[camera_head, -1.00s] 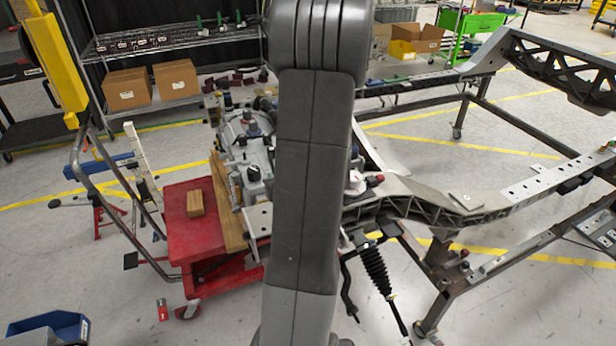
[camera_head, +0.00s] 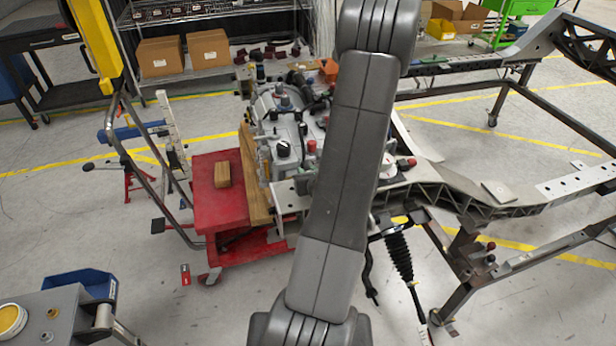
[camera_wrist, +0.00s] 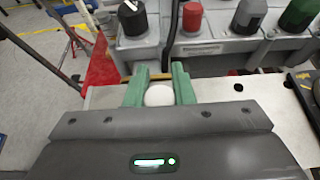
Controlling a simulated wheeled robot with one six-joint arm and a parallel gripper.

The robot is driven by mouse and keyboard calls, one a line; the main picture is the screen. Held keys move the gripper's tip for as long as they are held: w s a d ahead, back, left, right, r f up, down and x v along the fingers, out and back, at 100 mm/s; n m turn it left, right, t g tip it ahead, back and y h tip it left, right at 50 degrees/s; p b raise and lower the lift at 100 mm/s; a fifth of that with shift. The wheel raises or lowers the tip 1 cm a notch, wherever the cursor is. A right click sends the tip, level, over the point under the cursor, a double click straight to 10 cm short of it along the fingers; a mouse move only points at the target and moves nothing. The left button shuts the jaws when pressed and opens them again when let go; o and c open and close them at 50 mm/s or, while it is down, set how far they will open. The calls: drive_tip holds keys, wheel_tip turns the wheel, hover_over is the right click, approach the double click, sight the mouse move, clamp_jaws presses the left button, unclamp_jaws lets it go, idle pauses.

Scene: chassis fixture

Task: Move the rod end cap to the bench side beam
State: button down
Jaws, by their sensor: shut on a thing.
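In the wrist view my gripper (camera_wrist: 158,76) has two green fingers, one on each side of a small white rounded piece, seemingly the rod end cap (camera_wrist: 160,95). The fingers are shut on it, and a pale metal plate (camera_wrist: 240,100) lies behind and below.
A red cart (camera_head: 220,200) carries a wooden block (camera_head: 222,174). A grey machine unit (camera_head: 285,125) stands beside it. A black bellows rod (camera_head: 399,255) hangs below the beam. A blue bin (camera_head: 85,281) is at lower left.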

drive_tip(key=shift+f, duration=0.95)
drive_tip(key=shift+f+b, duration=0.2)
drive_tip(key=shift+b, duration=0.1)
drive_tip(key=c, duration=1.2)
unclamp_jaws()
drive_tip(key=shift+r, duration=0.1)
drive_tip(key=shift+c, duration=0.2)
drive_tip(key=shift+r+p, duration=0.15)
drive_tip(key=shift+p, duration=0.2)
drive_tip(key=b+v, duration=0.1)
drive_tip(key=v, duration=1.1)
drive_tip(key=shift+b, duration=0.4)
